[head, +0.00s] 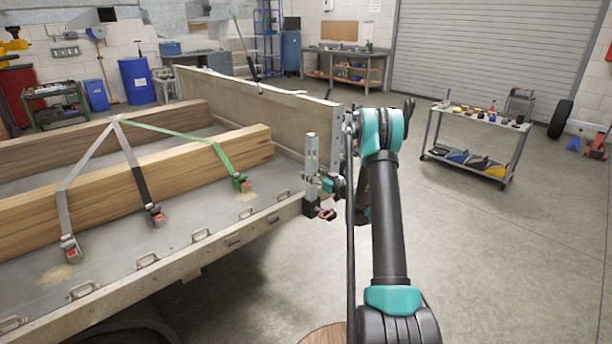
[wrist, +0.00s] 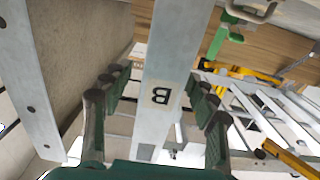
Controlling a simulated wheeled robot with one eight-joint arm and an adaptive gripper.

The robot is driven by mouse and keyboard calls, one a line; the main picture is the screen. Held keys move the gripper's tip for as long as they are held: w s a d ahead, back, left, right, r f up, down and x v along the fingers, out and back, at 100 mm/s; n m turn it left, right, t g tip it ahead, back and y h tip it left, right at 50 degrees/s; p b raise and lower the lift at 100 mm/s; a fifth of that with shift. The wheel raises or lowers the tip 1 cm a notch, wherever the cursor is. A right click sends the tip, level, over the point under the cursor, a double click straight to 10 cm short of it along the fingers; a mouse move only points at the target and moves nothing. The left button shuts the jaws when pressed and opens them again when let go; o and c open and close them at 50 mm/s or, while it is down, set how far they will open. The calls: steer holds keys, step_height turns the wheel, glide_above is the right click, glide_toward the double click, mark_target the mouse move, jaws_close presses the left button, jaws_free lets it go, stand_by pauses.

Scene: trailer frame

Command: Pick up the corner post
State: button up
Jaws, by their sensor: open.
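The corner post (head: 312,152) is a grey metal upright at the trailer's near rear corner, standing upright in a dark socket at the deck edge. In the wrist view the post (wrist: 172,45) runs between my fingers and carries a pale label with a black letter B, seen upside down. My gripper (wrist: 160,80) is open, with one finger on each side of the post and a visible gap on both sides. In the head view my gripper (head: 328,184) is at the lower part of the post, partly hidden by it and by my arm.
The raised tailboard (head: 260,105) stands just behind the post. Timber beams (head: 150,180) lie strapped on the trailer deck, with a green ratchet (head: 241,182) near the post. A tool cart (head: 470,140) stands at the right. The floor between is clear.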

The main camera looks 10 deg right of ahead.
mark_target(312, 134)
steer(key=shift+a, duration=0.1)
jaws_close()
stand_by(0.3)
step_height(312, 134, up, 20)
steer(key=shift+r, duration=0.1)
stand_by(0.9)
